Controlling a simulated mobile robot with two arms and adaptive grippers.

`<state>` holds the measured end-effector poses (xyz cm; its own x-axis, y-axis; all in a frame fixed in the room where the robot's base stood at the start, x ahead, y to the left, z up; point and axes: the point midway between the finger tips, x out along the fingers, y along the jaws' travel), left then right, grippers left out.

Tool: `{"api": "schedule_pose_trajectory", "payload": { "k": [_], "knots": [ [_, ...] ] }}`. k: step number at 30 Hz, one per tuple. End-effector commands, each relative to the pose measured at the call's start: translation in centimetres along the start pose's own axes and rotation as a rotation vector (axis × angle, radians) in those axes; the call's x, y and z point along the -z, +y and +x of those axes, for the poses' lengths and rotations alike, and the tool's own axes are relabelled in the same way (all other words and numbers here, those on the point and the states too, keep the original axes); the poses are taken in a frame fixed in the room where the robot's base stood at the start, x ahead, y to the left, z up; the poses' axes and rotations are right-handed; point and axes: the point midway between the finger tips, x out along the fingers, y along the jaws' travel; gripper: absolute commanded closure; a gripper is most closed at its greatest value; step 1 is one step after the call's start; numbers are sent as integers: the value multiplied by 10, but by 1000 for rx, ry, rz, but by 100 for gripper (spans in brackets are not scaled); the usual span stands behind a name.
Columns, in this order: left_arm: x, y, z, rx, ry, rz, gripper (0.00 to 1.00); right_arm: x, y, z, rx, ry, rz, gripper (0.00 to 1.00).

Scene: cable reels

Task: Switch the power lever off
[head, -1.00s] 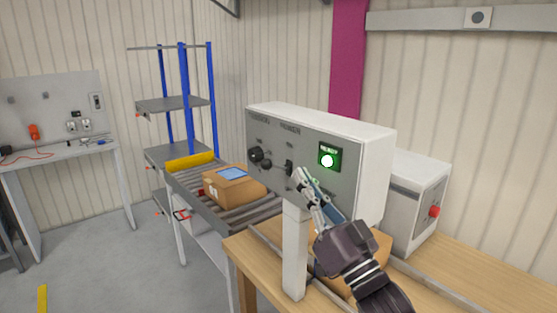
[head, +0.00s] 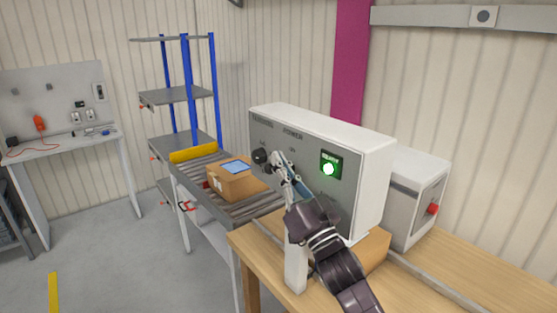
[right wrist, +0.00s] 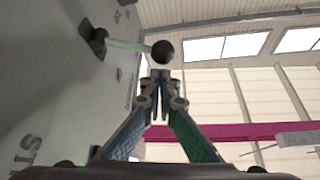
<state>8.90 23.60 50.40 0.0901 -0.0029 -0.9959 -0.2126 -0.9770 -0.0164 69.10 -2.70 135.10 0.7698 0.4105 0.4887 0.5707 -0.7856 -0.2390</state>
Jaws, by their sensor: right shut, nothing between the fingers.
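The control box (head: 340,215) stands on the wooden bench, with a grey front panel marked POWER. A green indicator (head: 330,165) is lit on the panel. In the right wrist view, a lever with a black ball end (right wrist: 162,50) sticks out from the panel. My left gripper is out of view.
A cardboard box (head: 236,184) rests on the roller conveyor (head: 265,205) at left. A second grey box with a red button (head: 432,209) stands behind at right. Open floor lies at left.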

Motion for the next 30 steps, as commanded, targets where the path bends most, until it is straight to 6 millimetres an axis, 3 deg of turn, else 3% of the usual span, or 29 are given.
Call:
{"api": "schedule_pose_trajectory", "payload": {
  "k": [6,30],
  "knots": [
    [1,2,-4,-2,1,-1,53,-10,0,-4,1,0,0,100],
    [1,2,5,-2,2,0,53,-15,-1,-7,39,0,-68,100]
  ]
}}
